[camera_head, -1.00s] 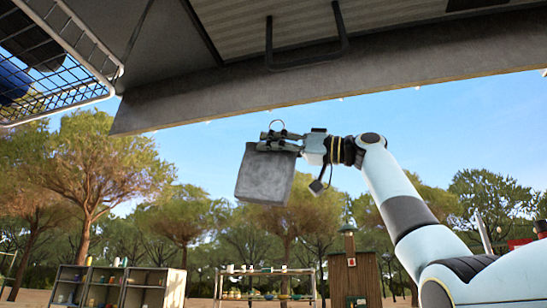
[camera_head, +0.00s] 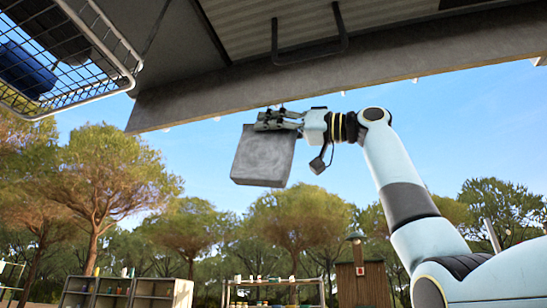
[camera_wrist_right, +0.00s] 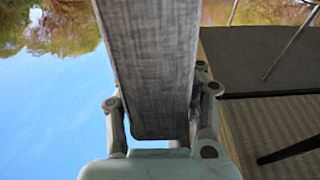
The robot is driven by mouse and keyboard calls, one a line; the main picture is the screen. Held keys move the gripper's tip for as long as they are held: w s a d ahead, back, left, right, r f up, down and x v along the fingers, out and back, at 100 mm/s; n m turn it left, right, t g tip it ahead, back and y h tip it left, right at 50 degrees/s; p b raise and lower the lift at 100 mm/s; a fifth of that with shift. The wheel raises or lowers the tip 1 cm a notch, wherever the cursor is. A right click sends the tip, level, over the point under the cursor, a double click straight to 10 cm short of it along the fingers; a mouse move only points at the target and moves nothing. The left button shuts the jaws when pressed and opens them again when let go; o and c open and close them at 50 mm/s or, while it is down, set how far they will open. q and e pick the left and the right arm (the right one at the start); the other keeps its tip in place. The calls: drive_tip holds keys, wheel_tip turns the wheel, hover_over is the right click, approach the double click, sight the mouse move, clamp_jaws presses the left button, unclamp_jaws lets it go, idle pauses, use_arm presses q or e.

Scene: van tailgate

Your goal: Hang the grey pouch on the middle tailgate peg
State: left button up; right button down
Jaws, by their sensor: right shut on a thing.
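The grey pouch (camera_head: 264,158) hangs in the air, slightly tilted, just below the lower edge of the tailgate (camera_head: 330,84). My right gripper (camera_head: 272,121) is shut on the pouch near its top edge. In the right wrist view the pouch (camera_wrist_right: 152,70) sits between the two fingers (camera_wrist_right: 158,110). The pouch's loop is not clearly visible now; its top is close under the tailgate edge. Small pale pegs show along that edge, one of them (camera_head: 216,119) left of the pouch. The peg nearest the pouch is hard to make out. My left gripper is not in view.
A wire basket (camera_head: 100,85) with a blue item (camera_head: 25,70) hangs at the upper left. A dark handle bar (camera_head: 310,58) is on the tailgate's underside. Shelves (camera_head: 125,293) and a wooden cabinet (camera_head: 362,282) stand far below. Open air surrounds the pouch.

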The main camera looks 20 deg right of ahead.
drive_tip(key=shift+s+a+f+b, duration=0.15)
drive_tip(key=shift+s+a+b, duration=0.2)
drive_tip(key=shift+s, duration=0.2)
drive_tip(key=shift+s+a+f+b, duration=0.35)
drive_tip(key=shift+s+f+b, duration=0.15)
drive_tip(key=shift+f+b, duration=0.15)
drive_tip(key=c, duration=0.7)
unclamp_jaws()
drive_tip(key=shift+d, duration=0.15)
